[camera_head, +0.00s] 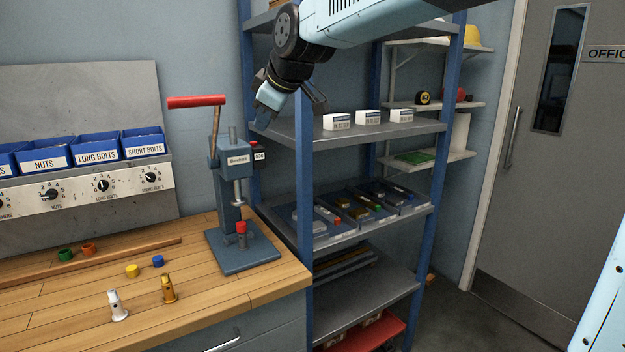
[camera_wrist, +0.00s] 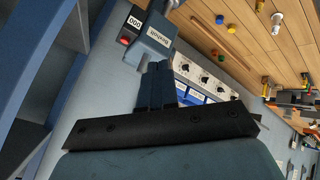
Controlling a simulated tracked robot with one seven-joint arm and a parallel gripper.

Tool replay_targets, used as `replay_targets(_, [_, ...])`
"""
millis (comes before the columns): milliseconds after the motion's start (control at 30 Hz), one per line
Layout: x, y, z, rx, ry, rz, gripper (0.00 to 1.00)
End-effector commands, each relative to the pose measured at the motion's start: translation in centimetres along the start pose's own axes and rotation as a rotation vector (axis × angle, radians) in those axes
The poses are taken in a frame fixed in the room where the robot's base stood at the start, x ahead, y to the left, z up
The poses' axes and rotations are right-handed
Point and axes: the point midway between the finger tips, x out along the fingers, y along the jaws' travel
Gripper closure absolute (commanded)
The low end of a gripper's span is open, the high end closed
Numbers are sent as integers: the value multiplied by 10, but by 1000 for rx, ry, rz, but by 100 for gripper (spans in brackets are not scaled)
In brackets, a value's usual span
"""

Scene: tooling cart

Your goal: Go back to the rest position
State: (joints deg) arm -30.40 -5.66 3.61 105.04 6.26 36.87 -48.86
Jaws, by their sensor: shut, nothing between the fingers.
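My gripper (camera_head: 262,119) is at the top centre of the head view, pointing down and to the left. It is shut and empty. It hangs in the air right of the red handle of the arbor press (camera_head: 230,190), in front of the blue shelf rack (camera_head: 304,180). In the wrist view, the shut fingers (camera_wrist: 156,88) show beyond a black bar and point toward the press head (camera_wrist: 152,38). I cannot tell how far apart the fingers and press are.
The wooden bench (camera_head: 200,290) carries a white fitting (camera_head: 117,306), a brass fitting (camera_head: 168,289) and several coloured caps. Blue bolt bins (camera_head: 97,150) stand behind. White boxes (camera_head: 368,117) and part trays (camera_head: 355,210) sit on the rack. A grey door (camera_head: 540,200) is at right.

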Motion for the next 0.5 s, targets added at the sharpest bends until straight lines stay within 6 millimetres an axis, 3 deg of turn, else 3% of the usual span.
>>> replay_targets(267, [-37,0,69,183,-78,33,100])
replay_targets(500, [-90,-24,168,480,-189,94,100])
